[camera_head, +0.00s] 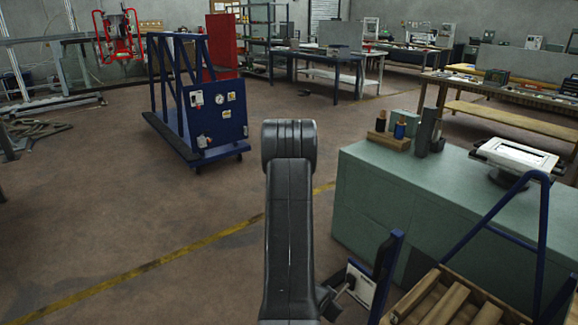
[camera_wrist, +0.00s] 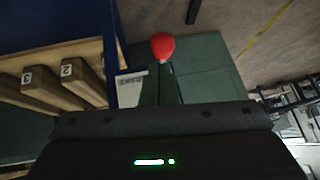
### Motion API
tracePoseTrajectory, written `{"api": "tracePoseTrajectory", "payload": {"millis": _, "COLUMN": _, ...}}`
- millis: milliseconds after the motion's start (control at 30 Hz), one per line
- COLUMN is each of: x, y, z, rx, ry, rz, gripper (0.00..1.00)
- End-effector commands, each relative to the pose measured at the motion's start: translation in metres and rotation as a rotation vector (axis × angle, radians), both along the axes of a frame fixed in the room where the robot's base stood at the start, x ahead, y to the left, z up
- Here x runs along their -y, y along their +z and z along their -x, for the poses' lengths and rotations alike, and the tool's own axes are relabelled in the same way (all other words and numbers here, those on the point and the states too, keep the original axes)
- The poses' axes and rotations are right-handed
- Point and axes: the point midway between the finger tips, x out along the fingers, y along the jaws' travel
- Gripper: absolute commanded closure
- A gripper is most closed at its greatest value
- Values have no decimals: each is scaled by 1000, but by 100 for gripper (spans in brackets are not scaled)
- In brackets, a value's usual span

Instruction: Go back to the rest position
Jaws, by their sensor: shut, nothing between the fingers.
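My arm reaches forward and down in the middle of the head view, and its lower end runs out at the bottom edge. My gripper (camera_wrist: 161,70) shows in the wrist view as two dark narrow fingers, close together and empty. A red rounded knob (camera_wrist: 162,46) appears right at their tips; I cannot tell whether they touch it. A white panel (camera_head: 360,287) on a blue frame (camera_head: 387,265) stands beside my arm at the lower right of the head view.
A wooden rack with numbered slats (camera_wrist: 70,82) is close by; its crate (camera_head: 450,300) shows at lower right in the head view. A green cabinet (camera_head: 400,205) stands at right, a blue cart (camera_head: 215,115) farther back. Open floor (camera_head: 130,220) lies at left.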

Motion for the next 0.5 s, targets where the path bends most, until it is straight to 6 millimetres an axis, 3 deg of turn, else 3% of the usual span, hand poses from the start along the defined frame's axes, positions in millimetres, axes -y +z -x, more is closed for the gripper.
{"api": "tracePoseTrajectory", "payload": {"millis": 500, "x": 8, "y": 35, "z": -5, "rx": -128, "ry": -2, "rz": -163, "gripper": 100}}
